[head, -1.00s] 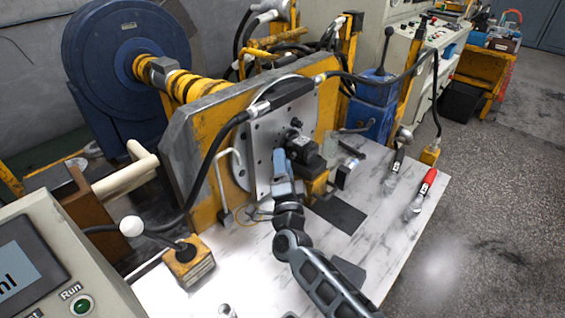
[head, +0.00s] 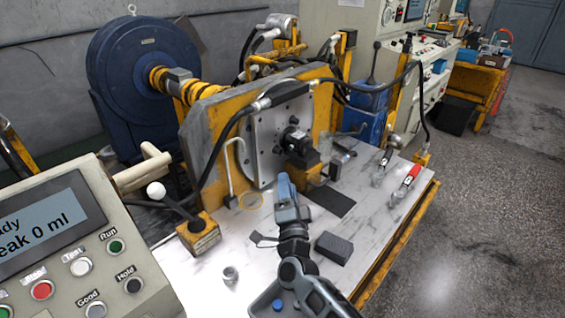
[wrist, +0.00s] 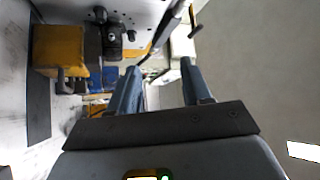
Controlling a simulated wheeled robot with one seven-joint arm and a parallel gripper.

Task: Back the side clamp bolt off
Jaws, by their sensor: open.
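The black hydraulic motor (head: 296,141) sits against the grey mounting plate (head: 266,150), above a yellow block (head: 313,172). The wrist view shows the motor (wrist: 113,40) at upper left and the yellow block (wrist: 57,50) left of it. A dark bolt-like part (wrist: 68,82) projects from the block's side; I cannot tell for certain that it is the side clamp bolt. My gripper (head: 284,184) is in front of the plate, below and left of the motor, apart from it. Its two fingers (wrist: 158,88) are spread with nothing held between them.
A lever with a white ball (head: 156,191) and a control panel (head: 75,245) stand at left. A dark block (head: 334,248) lies on the table right of my arm. Red-handled (head: 408,180) and dark-handled (head: 383,165) tools lie at the right. A black hose (head: 232,125) arches over the plate.

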